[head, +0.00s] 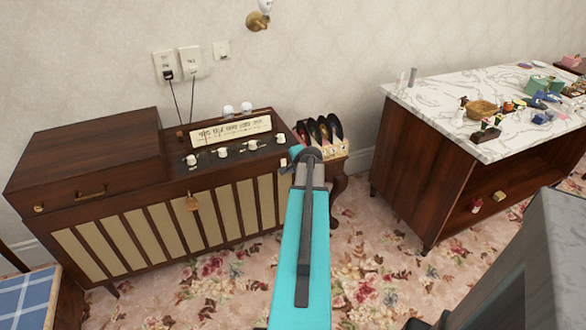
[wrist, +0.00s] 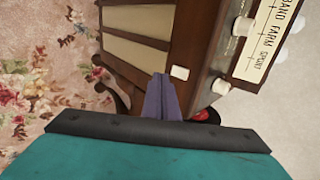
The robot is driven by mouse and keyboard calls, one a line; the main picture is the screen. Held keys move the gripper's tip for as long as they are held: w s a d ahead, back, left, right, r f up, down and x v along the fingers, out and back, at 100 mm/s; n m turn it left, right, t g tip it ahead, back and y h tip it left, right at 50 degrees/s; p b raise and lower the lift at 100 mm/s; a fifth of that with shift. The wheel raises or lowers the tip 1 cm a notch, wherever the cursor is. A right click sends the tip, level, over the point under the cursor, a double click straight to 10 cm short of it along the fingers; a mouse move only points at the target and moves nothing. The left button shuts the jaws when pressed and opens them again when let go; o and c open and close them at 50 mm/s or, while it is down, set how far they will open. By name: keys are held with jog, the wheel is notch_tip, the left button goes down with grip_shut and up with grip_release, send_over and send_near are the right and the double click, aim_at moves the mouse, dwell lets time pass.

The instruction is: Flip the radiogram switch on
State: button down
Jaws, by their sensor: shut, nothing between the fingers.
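The radiogram (head: 240,192) is a dark wooden cabinet with cream slatted front panels, standing against the wall at left in the head view. A small white switch (head: 283,162) shows at its right front edge. In the wrist view, the white switch (wrist: 180,73) sits on the dark wood, close beside the tips of my gripper (wrist: 158,76). The gripper is shut and empty; I cannot tell whether it touches the switch. In the head view, my teal arm hides part of the gripper.
White knobs (head: 252,145) and a lit dial (head: 231,130) are on the radiogram's top. A record rack (head: 318,145) stands just right of it. A marble-topped counter (head: 440,98) with small items is at right. Flowered carpet (head: 365,255) lies open between.

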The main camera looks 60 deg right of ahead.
aim_at(285, 164)
jog(key=shift+w+d+f+p, duration=0.1)
jog(key=shift+w+d+f, duration=0.2)
jog(key=shift+w+d, duration=0.3)
jog(key=shift+w+d+f+p, duration=0.15)
jog(key=shift+w+d+f, duration=0.15)
jog(key=shift+w, duration=0.45)
jog(key=shift+w+d+f+p, duration=0.1)
jog(key=shift+w+d+f, duration=0.15)
jog(key=shift+w+d, duration=0.35)
jog(key=shift+w, duration=0.15)
jog(key=shift+w+d+f, duration=0.15)
jog(key=shift+f, duration=0.25)
jog(key=shift+r, duration=0.25)
